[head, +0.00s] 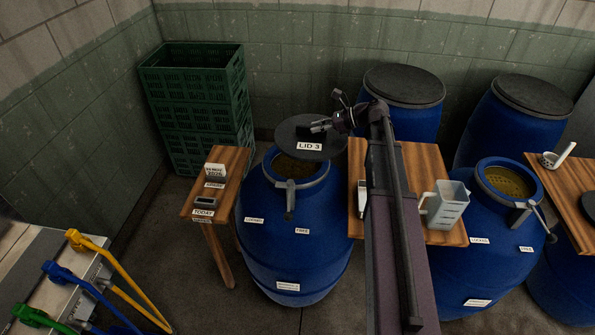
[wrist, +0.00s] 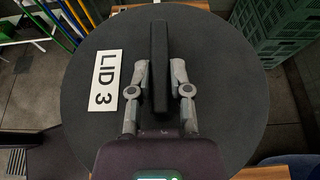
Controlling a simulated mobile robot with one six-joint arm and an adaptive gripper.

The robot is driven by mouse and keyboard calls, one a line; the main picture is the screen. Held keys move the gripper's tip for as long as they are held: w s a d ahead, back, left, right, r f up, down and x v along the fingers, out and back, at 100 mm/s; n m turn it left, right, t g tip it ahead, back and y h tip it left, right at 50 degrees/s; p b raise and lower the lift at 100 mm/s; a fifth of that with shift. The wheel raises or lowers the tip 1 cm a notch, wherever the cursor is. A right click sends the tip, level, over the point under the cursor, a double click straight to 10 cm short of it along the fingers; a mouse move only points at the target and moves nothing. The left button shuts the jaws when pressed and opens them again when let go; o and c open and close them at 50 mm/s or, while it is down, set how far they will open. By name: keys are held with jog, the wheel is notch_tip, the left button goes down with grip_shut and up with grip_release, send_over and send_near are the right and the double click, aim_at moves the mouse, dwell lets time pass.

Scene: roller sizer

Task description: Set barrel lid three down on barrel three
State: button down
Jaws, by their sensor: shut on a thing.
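Lid 3 (head: 290,130) is a round dark disc with a white "LID 3" label and a raised bar handle. In the wrist view the lid (wrist: 220,90) fills most of the picture, and its handle (wrist: 159,50) stands between the two fingers. My gripper (head: 318,127) is shut on that handle; it also shows in the wrist view (wrist: 160,76). The lid is over the far part of the open mouth of a blue barrel (head: 290,235). The near part of the mouth shows yellowish contents. The lid looks raised above the rim, but the gap is hard to judge. The barrel's number is unreadable.
A small wooden table (head: 228,172) with small items stands left of the barrel. A wooden table (head: 415,175) with a jug (head: 447,205) is on the right. Another open blue barrel (head: 480,265) stands further right. Green crates (head: 195,100) are stacked behind, beside lidded barrels (head: 410,120).

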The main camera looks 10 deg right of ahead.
jog(key=s+d+f+b, duration=0.3)
jog(key=s+f+b, duration=0.4)
jog(key=f+b, duration=0.1)
jog(key=shift+d+f, duration=0.35)
jog(key=shift+f, duration=0.3)
jog(key=w+a, duration=0.3)
jog(key=w, duration=0.3)
jog(key=w+a+f+b, duration=0.1)
jog(key=w+a, duration=0.2)
jog(key=w, duration=0.4)
jog(key=shift+a+f, duration=0.2)
jog(key=shift+a, duration=0.2)
jog(key=shift+w, duration=0.1)
jog(key=shift+w+a+f+b, duration=0.1)
jog(key=shift+w+f+b, duration=0.05)
jog(key=shift+f+b, duration=0.5)
jog(key=shift+w+a+f+b, duration=0.1)
jog(key=shift+w+f+b, duration=0.1)
jog(key=shift+f+b, duration=0.5)
jog(key=shift+w+a+f+b, duration=0.15)
jog(key=shift+f+b, duration=0.35)
jog(key=shift+b, duration=0.25)
